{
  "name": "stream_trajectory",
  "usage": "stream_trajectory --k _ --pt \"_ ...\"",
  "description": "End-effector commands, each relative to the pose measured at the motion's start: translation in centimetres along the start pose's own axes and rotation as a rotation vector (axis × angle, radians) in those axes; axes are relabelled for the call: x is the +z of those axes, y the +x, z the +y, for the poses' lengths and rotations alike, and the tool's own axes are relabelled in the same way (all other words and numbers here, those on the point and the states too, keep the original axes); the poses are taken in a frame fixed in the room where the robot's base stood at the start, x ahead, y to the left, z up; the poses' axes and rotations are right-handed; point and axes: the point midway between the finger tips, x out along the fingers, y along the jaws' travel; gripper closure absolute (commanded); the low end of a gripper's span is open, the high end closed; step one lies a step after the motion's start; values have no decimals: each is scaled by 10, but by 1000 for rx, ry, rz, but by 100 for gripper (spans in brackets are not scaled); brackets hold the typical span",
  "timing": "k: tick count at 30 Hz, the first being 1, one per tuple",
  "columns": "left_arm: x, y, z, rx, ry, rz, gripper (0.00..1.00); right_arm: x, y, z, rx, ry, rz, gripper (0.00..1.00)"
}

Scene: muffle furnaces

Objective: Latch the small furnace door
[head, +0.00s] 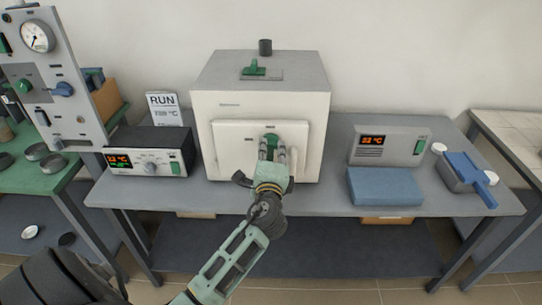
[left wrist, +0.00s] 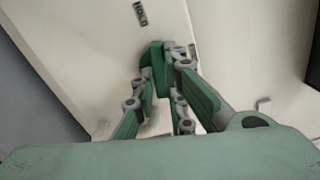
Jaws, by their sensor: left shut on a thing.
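The small furnace (head: 260,85) is a white box with a grey top on the bench. Its door (head: 233,150) looks closed against the front; I cannot tell whether it is latched. A green latch handle (head: 271,140) sits on the door's right part. My left gripper (head: 272,155) is at the handle, shut on it. In the left wrist view the green handle (left wrist: 156,65) is between the fingers (left wrist: 160,85), with a small dark label (left wrist: 141,13) on the white door above it. My right gripper is not in view.
On the grey bench (head: 220,199), a controller (head: 150,150) stands left of the furnace. Right are another controller (head: 390,145), a blue block (head: 385,187) and a blue-handled tray (head: 466,175). A gauge panel (head: 55,80) stands far left. A green knob (head: 254,68) tops the furnace.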

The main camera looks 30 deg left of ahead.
Motion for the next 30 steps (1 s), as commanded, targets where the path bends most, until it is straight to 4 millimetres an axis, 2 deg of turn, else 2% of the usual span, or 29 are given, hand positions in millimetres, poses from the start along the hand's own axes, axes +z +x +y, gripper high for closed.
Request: stream_trajectory --k 3,12,29,30 --pt "0 0 2 1 -80 -1 100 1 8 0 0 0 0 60" --pt "0 0 1 2 -203 -1 100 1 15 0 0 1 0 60" --pt "0 0 0 2 -234 -1 100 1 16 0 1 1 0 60" --pt "0 0 0 2 -234 -1 88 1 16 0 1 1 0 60"
